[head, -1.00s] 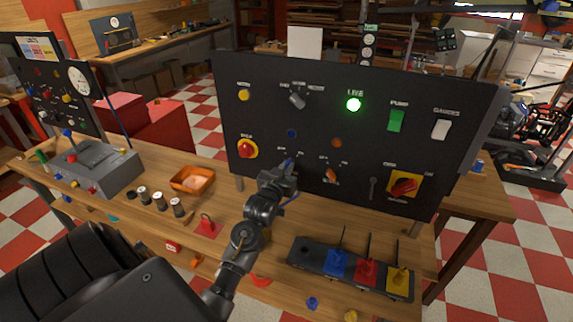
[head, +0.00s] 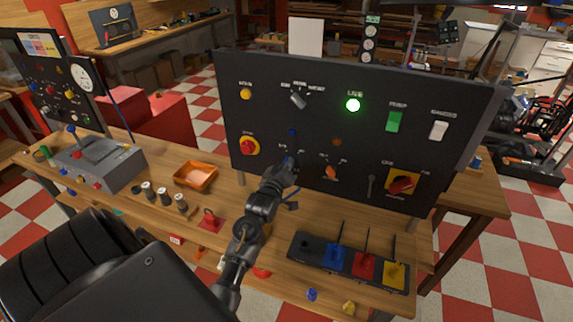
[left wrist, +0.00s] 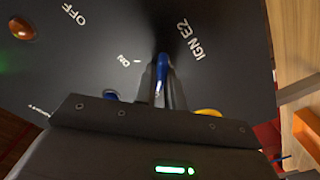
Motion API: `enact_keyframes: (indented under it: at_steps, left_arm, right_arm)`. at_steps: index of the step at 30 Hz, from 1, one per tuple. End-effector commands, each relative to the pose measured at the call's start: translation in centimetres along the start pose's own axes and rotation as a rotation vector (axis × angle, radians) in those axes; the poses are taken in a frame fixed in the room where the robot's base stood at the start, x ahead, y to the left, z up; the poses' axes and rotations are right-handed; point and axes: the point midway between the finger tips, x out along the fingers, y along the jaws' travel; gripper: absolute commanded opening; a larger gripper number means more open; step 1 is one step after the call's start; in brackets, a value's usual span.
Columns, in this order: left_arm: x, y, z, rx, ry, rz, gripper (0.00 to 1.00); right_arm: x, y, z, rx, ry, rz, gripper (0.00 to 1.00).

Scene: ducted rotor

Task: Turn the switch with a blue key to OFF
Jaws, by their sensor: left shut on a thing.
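The black switch panel (head: 350,90) stands at the back of the bench. My left gripper (head: 287,164) is at its lower middle, and its wrist hides most of the key switch there. In the left wrist view the blue key (left wrist: 162,70) stands between the two fingers of my left gripper (left wrist: 161,90), which are shut on it. The labels OFF, ON and IGN E2 show around it on the panel face. ON, with a short mark, is just left of the key; OFF is farther off at upper left. My right gripper is not in view.
An orange-handled switch (head: 330,172) is close right of my gripper, and a red-and-yellow rotary switch (head: 402,183) is farther right. The green LIVE lamp (head: 353,105) is lit. A rack (head: 305,245) with blue, red and yellow tagged pieces lies on the bench below.

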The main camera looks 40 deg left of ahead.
Motion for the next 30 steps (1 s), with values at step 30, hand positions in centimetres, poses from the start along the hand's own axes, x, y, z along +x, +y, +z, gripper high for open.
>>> enact_keyframes:
  at_steps: [30]
  left_arm:
    - [-0.25, -0.05, 0.02, -0.017, 0.001, 0.000, 0.33]
  right_arm:
    - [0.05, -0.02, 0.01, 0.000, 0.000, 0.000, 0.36]
